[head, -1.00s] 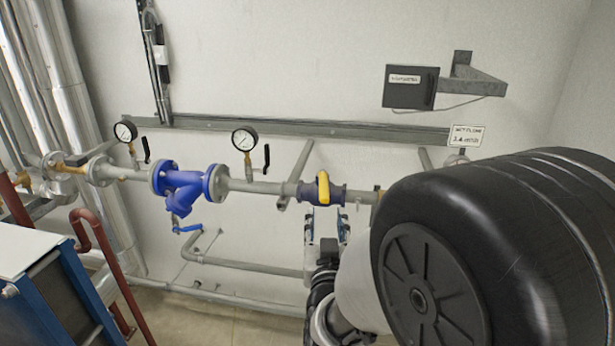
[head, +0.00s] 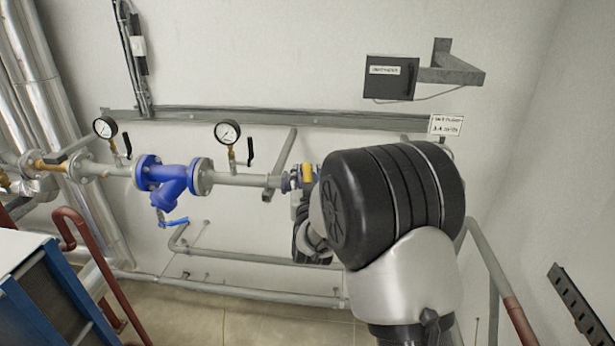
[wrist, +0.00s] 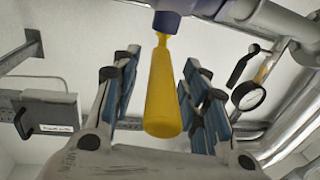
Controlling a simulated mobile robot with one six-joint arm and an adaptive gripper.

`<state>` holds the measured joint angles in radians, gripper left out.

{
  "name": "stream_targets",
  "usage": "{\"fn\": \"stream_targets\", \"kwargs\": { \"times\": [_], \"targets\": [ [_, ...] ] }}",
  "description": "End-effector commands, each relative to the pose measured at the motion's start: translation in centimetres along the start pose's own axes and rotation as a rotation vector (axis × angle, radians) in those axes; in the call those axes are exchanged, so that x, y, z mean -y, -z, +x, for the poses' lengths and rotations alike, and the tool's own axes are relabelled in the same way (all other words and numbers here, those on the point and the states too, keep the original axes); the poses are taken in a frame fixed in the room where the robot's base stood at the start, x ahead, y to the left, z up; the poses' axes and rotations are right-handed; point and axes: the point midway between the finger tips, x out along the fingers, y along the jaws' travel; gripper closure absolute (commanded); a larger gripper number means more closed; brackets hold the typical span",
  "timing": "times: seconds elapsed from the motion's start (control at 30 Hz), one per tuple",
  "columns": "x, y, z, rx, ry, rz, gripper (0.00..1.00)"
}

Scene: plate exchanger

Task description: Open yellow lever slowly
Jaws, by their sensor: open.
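The yellow lever (wrist: 163,95) hangs between the two blue-padded fingers of my gripper (wrist: 160,100) in the wrist view. A gap shows on each side of it, so the gripper is open around it. The lever is fixed to a dark blue valve body (wrist: 172,10) at the top of that view. In the head view the lever (head: 308,173) shows as a short yellow piece on the grey pipe. My arm hides most of the valve and the fingers there.
A blue strainer (head: 172,180) and two pressure gauges (head: 228,132) sit along the pipe to the left. A dark display box (head: 390,78) hangs on a wall bracket. A lower pipe (head: 240,257) runs beneath. Bare wall lies to the right.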

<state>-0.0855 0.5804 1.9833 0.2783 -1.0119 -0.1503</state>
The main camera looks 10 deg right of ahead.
Motion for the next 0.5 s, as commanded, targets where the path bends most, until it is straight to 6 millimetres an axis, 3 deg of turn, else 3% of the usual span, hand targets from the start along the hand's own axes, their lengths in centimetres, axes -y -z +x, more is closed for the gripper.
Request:
{"fn": "stream_targets", "kwargs": {
  "times": [0.2, 0.5],
  "targets": [
    [0.00, -0.05, 0.01, 0.001, 0.000, 0.000, 0.59],
    [0.00, -0.05, -0.01, 0.001, 0.000, 0.000, 0.79]
  ]
}}
